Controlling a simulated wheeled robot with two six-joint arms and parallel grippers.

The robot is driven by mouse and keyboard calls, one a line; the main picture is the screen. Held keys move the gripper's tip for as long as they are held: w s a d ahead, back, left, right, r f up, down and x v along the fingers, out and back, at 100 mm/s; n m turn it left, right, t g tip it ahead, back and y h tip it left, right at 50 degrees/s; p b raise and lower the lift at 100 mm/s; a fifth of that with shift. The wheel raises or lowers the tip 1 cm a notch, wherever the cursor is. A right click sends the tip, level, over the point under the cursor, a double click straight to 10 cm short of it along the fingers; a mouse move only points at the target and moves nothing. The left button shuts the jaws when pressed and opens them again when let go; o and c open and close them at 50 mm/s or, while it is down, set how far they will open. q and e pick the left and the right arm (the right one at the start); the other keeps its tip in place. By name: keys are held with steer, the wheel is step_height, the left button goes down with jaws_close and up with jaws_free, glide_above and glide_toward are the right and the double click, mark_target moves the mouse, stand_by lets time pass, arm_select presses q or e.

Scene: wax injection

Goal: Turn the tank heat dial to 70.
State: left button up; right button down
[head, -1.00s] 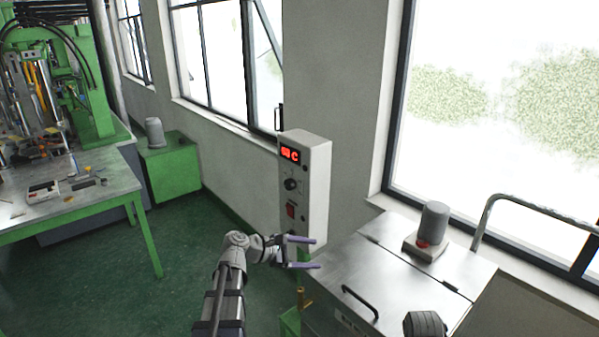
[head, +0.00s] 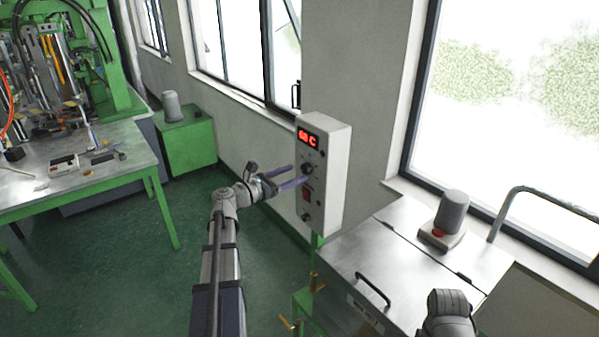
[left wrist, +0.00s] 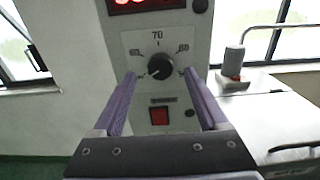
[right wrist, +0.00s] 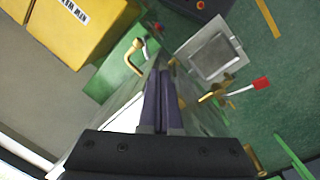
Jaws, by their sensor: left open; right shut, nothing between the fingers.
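The control box (head: 335,185) is a pale upright box by the wall, with a red lit display (head: 308,138) ending in C; its digits are hard to read. The heat dial (left wrist: 160,66) is a round black knob below the display, under a scale marked 60, 70 and 80. I cannot clearly tell where its pointer stands. My left gripper (head: 298,175) is open in front of the box; in the left wrist view its purple fingers lie either side of the dial, contact not visible. My right gripper (right wrist: 158,72) is shut and empty, away from the box.
A red switch (left wrist: 159,116) sits below the dial. A metal tank lid (head: 400,255) with a handle lies to the right of the box, with a grey cylinder (head: 452,212) on it. Brass valves (right wrist: 215,92) show near my right gripper. A green-framed workbench (head: 120,165) stands at left.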

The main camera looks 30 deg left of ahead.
mark_target(306, 169)
arm_select(q)
steer(key=shift+x, duration=1.35)
jaws_close()
